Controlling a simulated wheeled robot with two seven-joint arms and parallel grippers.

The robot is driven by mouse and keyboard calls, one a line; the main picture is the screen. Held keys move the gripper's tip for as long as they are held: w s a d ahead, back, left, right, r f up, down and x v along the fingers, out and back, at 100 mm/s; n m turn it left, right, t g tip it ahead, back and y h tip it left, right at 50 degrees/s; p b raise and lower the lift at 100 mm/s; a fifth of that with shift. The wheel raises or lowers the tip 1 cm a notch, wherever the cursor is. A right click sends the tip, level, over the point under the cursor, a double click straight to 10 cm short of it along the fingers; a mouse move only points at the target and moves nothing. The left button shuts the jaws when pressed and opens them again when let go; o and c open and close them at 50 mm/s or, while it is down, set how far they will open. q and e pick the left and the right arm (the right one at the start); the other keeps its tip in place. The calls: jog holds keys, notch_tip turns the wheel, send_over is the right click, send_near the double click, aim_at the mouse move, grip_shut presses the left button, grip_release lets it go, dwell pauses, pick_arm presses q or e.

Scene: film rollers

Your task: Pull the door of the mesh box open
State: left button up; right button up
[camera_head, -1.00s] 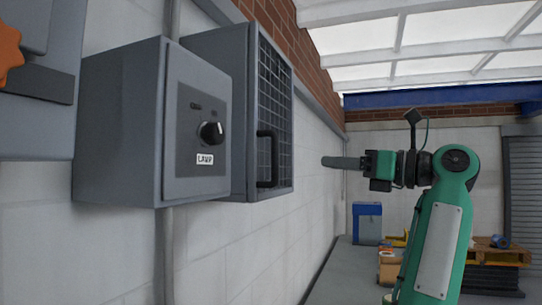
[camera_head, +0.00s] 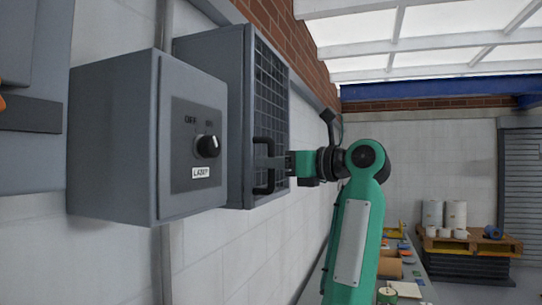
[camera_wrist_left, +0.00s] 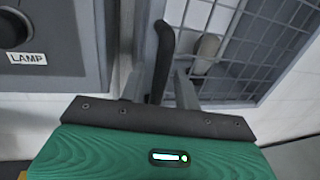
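The mesh box (camera_head: 222,90) is a grey cabinet on the wall, and its mesh door (camera_head: 272,85) looks closed. The door has a dark vertical handle (camera_head: 258,178), which also shows in the left wrist view (camera_wrist_left: 161,60). My left gripper (camera_head: 266,163) is at the handle. In the left wrist view its two fingers (camera_wrist_left: 159,86) stand on either side of the handle, with gaps visible, so it looks open. Whether a finger touches the handle is not clear. A pale cylinder (camera_wrist_left: 206,52) shows behind the mesh. My right gripper is not in view.
A grey lamp switch box (camera_head: 112,140) with a black knob (camera_head: 207,146) sticks out from the wall just left of the mesh box. A pallet (camera_head: 465,242) with white rolls stands at the back right. The air right of the door is taken by my left arm.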

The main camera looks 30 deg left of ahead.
pick_arm(q)
jog(key=shift+a, duration=0.45)
jog(key=shift+c, duration=0.4)
grip_shut()
jog(key=shift+d, duration=0.1)
